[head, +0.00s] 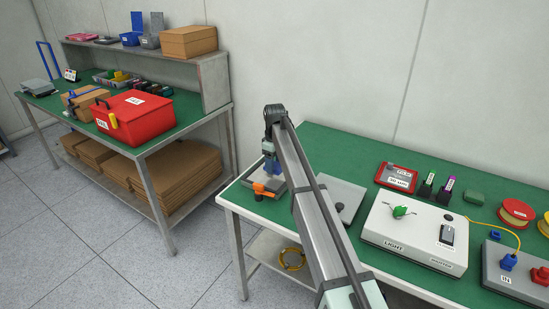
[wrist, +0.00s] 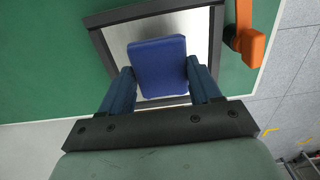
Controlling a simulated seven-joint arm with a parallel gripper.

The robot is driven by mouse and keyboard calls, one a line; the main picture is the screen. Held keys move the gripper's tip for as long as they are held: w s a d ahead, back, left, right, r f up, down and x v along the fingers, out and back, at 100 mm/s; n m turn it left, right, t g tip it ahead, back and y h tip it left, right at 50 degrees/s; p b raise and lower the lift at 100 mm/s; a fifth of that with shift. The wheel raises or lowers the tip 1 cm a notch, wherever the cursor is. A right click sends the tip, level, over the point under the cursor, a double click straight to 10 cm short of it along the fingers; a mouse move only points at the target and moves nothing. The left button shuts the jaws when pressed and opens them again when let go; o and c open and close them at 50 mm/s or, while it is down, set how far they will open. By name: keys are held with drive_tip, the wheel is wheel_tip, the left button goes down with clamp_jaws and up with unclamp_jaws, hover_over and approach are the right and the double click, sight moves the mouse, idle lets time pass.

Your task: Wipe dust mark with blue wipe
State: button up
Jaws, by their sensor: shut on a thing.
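My gripper (wrist: 160,88) is shut on a blue wipe (wrist: 158,62), a flat blue block with rounded corners, seen between the two fingers in the wrist view. The wipe is over a light metal plate in a dark frame (wrist: 104,44); I cannot tell whether it touches the plate. In the head view the gripper (head: 271,168) is at the left end of the green table, over the framed plate (head: 253,184), partly hidden by my arm. No dust mark can be made out; the wipe covers part of the plate.
An orange clamp-like part (head: 264,190) sits at the frame's edge, and shows in the wrist view (wrist: 248,38). A grey plate (head: 342,199) and a white control box (head: 415,235) stand to the right on the green table (head: 320,143). A second bench with a red box (head: 133,117) is at left.

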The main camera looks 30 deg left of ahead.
drive_tip(key=shift+f, duration=0.85)
wheel_tip(320, 180, down, 2)
drive_tip(key=shift+f, duration=0.1)
drive_tip(key=shift+a+r, duration=0.2)
drive_tip(key=shift+a, duration=0.75)
drive_tip(key=shift+c, duration=0.4)
drive_tip(key=shift+a+f, duration=0.15)
drive_tip(key=shift+a, duration=0.9)
drive_tip(key=shift+d, duration=2.15)
wheel_tip(320, 180, up, 2)
drive_tip(key=shift+a+r, duration=0.15)
drive_tip(key=shift+r, duration=3)
